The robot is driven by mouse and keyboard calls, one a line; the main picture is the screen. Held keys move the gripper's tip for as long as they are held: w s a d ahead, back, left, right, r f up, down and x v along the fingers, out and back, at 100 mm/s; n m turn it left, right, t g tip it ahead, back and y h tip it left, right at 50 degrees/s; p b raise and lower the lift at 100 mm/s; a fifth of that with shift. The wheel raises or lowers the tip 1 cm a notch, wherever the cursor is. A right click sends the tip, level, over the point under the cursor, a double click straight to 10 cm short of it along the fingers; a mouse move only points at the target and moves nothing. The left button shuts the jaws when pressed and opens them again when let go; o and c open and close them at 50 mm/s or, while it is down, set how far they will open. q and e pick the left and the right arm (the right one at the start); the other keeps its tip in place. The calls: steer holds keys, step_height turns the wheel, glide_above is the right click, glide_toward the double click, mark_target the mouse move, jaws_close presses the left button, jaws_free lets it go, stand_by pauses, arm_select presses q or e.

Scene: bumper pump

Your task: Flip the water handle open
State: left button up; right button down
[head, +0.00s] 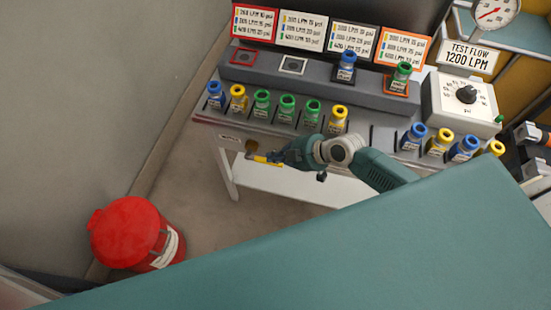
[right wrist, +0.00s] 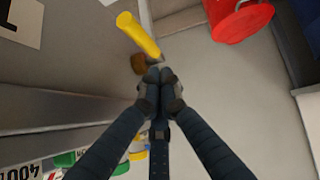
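The water handle (head: 261,158) is a yellow lever by a brass fitting (head: 251,146) under the front edge of the grey panel. In the right wrist view the yellow handle (right wrist: 139,35) lies just beyond my fingertips, with the brass fitting (right wrist: 138,64) beside it. My right gripper (head: 284,157) is right by the handle's right end in the head view. In the right wrist view the fingertips of my right gripper (right wrist: 160,77) are together, with nothing seen between them. I cannot tell whether they touch the handle. My left gripper is not in view.
Several blue, yellow and green nozzles stand on the panel (head: 225,121) above the handle. A white box with a black dial (head: 466,94) and a gauge (head: 494,10) are at the right. A red bucket (head: 128,232) stands on the floor at left. A teal surface (head: 330,260) fills the foreground.

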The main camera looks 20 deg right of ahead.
steer(key=f, duration=0.3)
steer(key=shift+w+d+f, duration=0.25)
steer(key=shift+d+f, duration=0.1)
steer(key=shift+f, duration=0.05)
steer(key=shift+d+f+b, duration=0.1)
steer(key=shift+f+b, duration=0.25)
steer(key=shift+b, duration=0.25)
